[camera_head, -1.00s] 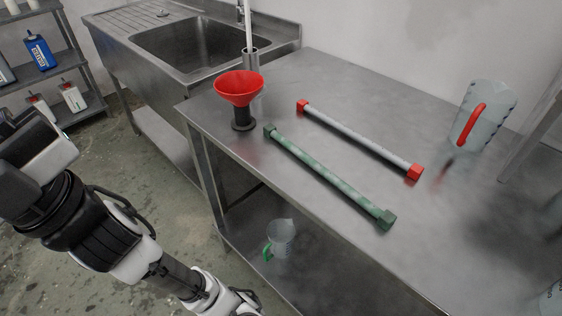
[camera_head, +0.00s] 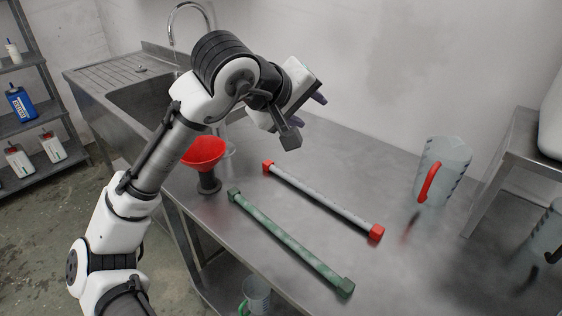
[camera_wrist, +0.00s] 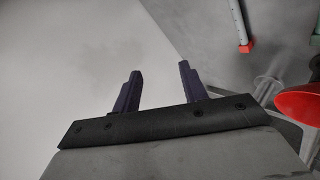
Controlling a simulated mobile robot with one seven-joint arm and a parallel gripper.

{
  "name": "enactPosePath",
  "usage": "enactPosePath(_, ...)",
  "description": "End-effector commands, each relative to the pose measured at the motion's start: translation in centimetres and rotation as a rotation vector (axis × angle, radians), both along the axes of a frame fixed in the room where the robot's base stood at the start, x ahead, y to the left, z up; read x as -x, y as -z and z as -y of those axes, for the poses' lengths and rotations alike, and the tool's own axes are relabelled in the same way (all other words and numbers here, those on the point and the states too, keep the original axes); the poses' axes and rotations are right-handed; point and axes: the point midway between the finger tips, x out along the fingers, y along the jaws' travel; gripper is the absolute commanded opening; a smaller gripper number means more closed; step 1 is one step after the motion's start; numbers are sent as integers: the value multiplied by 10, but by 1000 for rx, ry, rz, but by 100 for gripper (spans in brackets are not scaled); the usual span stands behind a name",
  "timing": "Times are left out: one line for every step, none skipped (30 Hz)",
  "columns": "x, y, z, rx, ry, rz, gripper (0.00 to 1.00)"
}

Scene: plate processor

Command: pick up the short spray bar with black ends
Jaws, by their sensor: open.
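No short spray bar with black ends shows in any view. Two long bars lie on the steel table: a grey bar with red ends (camera_head: 322,201) and a green bar with green ends (camera_head: 290,243). My gripper (camera_head: 311,110) is raised above the back of the table, near the wall. It is open and empty, apart from both bars. In the wrist view my gripper (camera_wrist: 160,68) shows two dark fingers spread apart against the pale wall. Part of the grey bar (camera_wrist: 237,18) with one red end shows at the top right there.
A red funnel (camera_head: 204,152) on a dark stand is at the table's left end. A clear jug with a red handle (camera_head: 442,170) stands at the back right, near a raised steel stand (camera_head: 505,150). A sink (camera_head: 140,100) lies behind. The front right tabletop is clear.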

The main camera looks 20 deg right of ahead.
Motion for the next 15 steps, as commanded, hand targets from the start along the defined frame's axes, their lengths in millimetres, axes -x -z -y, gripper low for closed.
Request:
enactPosePath(8, 25, 1, -123, -29, -139, 43)
enactPosePath(13, 40, -1, -191, -54, -223, 43)
enactPosePath(21, 58, -7, -281, -90, -321, 43)
enactPosePath(26, 69, -13, -343, -121, -384, 43)
enactPosePath(30, 78, -19, -401, -150, -440, 43)
enactPosePath(37, 88, -26, -471, -187, -504, 43)
enactPosePath(40, 93, -32, -516, -214, -543, 43)
enactPosePath(43, 97, -37, -556, -238, -576, 43)
enactPosePath(47, 101, -43, -599, -266, -610, 43)
enactPosePath(49, 104, -47, -627, -282, -631, 43)
enactPosePath(51, 106, -50, -647, -295, -647, 43)
enactPosePath(53, 109, -53, -667, -308, -663, 43)
enactPosePath(53, 112, -54, -677, -314, -670, 43)
enactPosePath(54, 115, -55, -683, -319, -676, 43)
enactPosePath(54, 121, -56, -687, -321, -679, 43)
